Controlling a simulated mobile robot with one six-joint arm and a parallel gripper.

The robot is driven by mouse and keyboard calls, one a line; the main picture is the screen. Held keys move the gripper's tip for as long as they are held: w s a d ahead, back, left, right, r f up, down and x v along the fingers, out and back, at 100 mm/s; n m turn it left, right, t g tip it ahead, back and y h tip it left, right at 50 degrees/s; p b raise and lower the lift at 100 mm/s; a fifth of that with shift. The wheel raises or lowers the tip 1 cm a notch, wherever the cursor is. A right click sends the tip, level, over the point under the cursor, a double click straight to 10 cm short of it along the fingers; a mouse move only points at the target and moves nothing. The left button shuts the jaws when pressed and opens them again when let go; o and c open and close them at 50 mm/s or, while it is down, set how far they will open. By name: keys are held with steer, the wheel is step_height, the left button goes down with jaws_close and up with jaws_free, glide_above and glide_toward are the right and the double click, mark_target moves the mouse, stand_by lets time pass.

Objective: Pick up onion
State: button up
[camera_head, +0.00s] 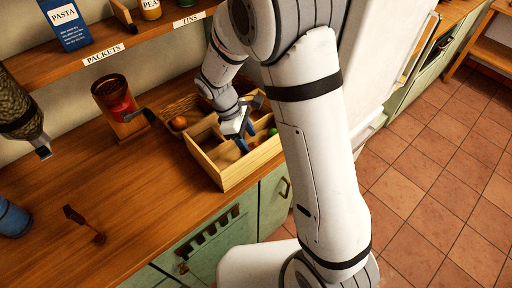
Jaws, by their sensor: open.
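My gripper (241,142) reaches down into an open wooden crate (251,174) with dividers on the counter. Its dark blue fingers are low inside the crate, and they look open. What lies between or under them is hidden. A bit of something green (272,132) shows in the right part of the crate. No onion can be made out for sure.
Above is a shelf (100,57) with a blue pasta box (65,22). A blue mug (12,218) stands far left. The middle counter is mostly clear. My arm hides the crate's right side.

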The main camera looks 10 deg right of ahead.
mark_target(252, 144)
steer(key=shift+x, duration=1.8)
steer(key=shift+w+d, duration=0.1)
steer(key=shift+w, duration=0.05)
steer(key=c, duration=0.8)
step_height(252, 144, up, 10)
steer(key=shift+r, duration=0.1)
